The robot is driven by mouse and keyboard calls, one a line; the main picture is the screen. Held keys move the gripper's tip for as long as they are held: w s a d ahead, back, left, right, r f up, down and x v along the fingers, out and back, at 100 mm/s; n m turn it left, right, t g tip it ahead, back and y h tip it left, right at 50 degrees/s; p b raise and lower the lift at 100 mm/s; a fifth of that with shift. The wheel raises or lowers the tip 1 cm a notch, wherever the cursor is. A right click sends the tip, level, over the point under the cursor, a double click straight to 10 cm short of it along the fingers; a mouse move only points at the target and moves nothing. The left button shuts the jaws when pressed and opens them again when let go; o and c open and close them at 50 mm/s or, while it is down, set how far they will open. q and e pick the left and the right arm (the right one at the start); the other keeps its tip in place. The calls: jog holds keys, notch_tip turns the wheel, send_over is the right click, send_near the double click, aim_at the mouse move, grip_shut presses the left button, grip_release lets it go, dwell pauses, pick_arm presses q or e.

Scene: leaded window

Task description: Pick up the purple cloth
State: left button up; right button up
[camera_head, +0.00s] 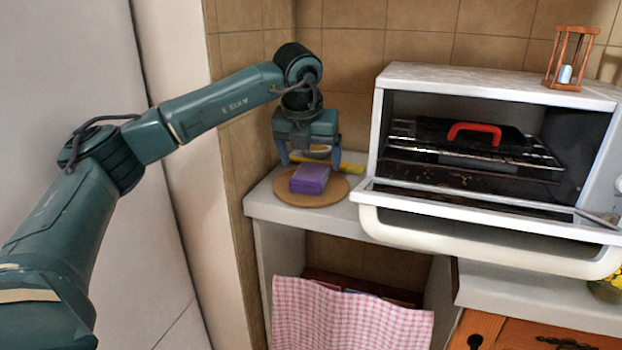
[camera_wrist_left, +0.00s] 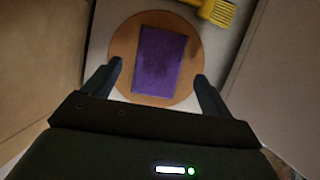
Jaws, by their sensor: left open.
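The purple cloth (camera_head: 310,178) is a folded block lying on a round wooden board (camera_head: 323,200) on the counter, left of the oven. My left gripper (camera_head: 308,160) points down just above and behind the cloth in the head view, open and empty. In the left wrist view the cloth (camera_wrist_left: 159,62) lies ahead of and between the two spread fingers (camera_wrist_left: 160,82), with the round board (camera_wrist_left: 121,40) under it. The fingers look apart from the cloth. My right gripper is not in view.
A white toaster oven (camera_head: 378,130) with its door open stands right of the board, holding a red-handled item (camera_head: 474,128). A yellow brush (camera_wrist_left: 217,12) lies behind the board. A tiled wall is close on the left. An hourglass (camera_head: 570,58) stands on the oven.

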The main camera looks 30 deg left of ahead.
aim_at(310, 171)
pick_arm(q)
jog(key=shift+x, duration=1.55)
jog(key=shift+s+f, duration=0.1)
jog(key=shift+f, duration=0.15)
jog(key=c, duration=1.1)
